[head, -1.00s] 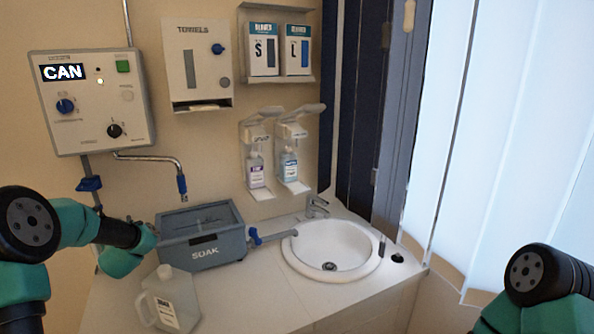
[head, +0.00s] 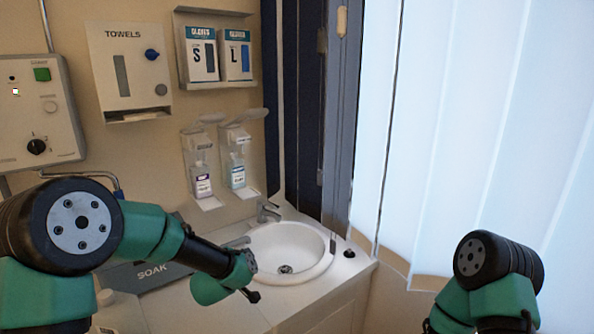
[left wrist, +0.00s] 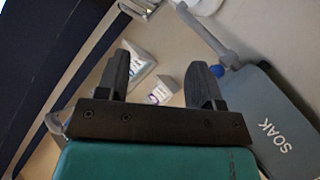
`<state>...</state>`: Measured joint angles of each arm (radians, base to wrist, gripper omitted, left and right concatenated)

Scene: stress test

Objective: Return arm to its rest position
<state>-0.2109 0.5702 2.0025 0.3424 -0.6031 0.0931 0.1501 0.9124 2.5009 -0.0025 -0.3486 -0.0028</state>
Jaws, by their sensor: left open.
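My left arm comes in from the left in the head view, and its gripper end (head: 245,280) is over the counter in front of the sink. In the left wrist view the left gripper (left wrist: 162,75) has its two black fingers apart, with nothing between them. Beyond the fingers are small labelled bottles. My right arm (head: 490,285) shows at the lower right of the head view, bent, with its gripper below the picture's edge.
The grey SOAK box (head: 145,272) is partly hidden behind my left arm; it also shows in the left wrist view (left wrist: 265,115). The white sink (head: 290,250) is beyond the gripper. Towel dispenser (head: 125,75), glove boxes (head: 218,52) and control panel (head: 35,110) hang on the wall.

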